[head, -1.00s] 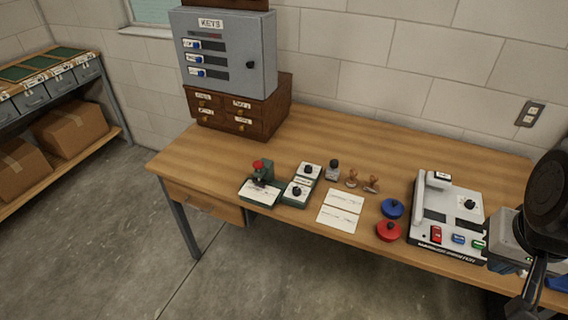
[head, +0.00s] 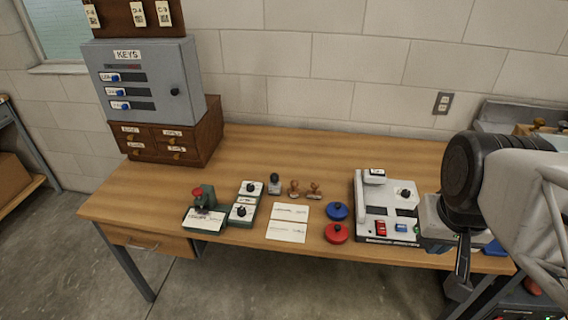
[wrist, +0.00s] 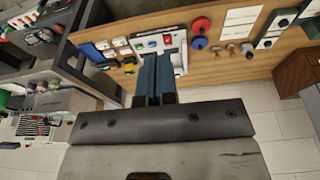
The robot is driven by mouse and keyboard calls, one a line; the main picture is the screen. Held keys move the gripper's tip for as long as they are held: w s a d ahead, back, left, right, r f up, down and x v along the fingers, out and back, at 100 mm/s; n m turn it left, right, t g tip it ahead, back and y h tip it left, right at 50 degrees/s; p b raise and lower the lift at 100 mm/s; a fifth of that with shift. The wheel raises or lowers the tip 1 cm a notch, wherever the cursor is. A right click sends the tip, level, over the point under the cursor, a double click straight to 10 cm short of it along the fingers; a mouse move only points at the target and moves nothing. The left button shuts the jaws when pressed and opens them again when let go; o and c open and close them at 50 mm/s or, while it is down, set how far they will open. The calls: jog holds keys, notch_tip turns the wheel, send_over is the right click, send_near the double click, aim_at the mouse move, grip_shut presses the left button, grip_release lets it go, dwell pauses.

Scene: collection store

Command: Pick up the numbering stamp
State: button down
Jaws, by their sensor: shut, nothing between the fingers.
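On the desk, a green device with a red knob (head: 203,204) stands at the left front with a white card at its foot; it looks most like the numbering stamp, though no label is readable. A small dark-knobbed stamp (head: 274,184) stands upright further right, beside two brown wooden-handled stamps (head: 304,191). In the wrist view, the wooden-handled stamps (wrist: 236,49) are at the upper right, and the green device is at the right edge. My gripper (head: 461,268) is at the desk's right end, far from these stamps. Its blue fingers (wrist: 155,88) are together and empty.
The middle back is clear.

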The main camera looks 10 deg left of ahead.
jog(key=c, duration=0.6)
grip_release()
jog(key=shift+o, duration=0.2)
jog(key=shift+w, duration=0.1)
